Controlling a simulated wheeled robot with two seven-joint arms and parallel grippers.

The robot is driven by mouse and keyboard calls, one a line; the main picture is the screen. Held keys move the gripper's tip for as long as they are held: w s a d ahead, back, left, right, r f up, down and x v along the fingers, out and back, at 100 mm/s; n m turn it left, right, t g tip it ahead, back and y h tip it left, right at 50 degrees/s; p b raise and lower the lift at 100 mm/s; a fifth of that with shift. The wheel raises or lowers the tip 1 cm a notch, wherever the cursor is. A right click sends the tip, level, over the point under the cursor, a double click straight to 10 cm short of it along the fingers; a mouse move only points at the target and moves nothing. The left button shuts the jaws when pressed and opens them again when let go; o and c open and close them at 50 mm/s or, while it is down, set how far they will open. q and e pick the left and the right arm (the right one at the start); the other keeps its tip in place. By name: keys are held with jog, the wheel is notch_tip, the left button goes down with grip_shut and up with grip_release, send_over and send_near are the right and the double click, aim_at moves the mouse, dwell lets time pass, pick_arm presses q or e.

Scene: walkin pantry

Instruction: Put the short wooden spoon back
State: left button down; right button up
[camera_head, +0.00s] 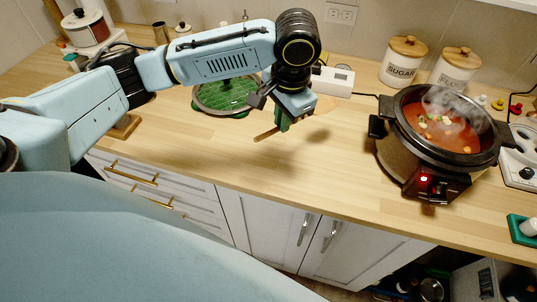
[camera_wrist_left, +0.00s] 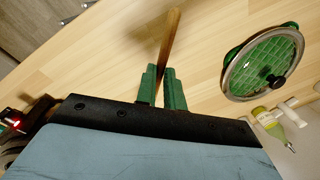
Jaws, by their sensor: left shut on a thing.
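My left gripper (camera_head: 283,122) is shut on a wooden spoon (camera_head: 266,135) above the counter. Only a short brown length of the spoon shows past the fingers in the head view. In the left wrist view, the spoon (camera_wrist_left: 172,38) points away from between the green fingers of my left gripper (camera_wrist_left: 161,76); its other end is hidden. My right gripper is not in view.
A slow cooker (camera_head: 401,160) of steaming red stew stands at right. A green glass lid (camera_head: 224,92) lies behind the gripper. Sugar (camera_head: 402,66) and flour canisters (camera_head: 454,68) and a white box (camera_head: 333,82) stand at the back. The front middle counter is clear.

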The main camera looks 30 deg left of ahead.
pick_arm(q)
jog(key=m+p, duration=0.2)
jog(key=m, duration=0.4)
jog(key=m+h+p, duration=0.3)
jog(key=m+p, duration=0.2)
jog(key=m, duration=1.7)
send_over(269, 147)
jog(key=f, duration=0.7)
jog(key=shift+a+f, duration=0.25)
jog(key=shift+f, duration=1.85)
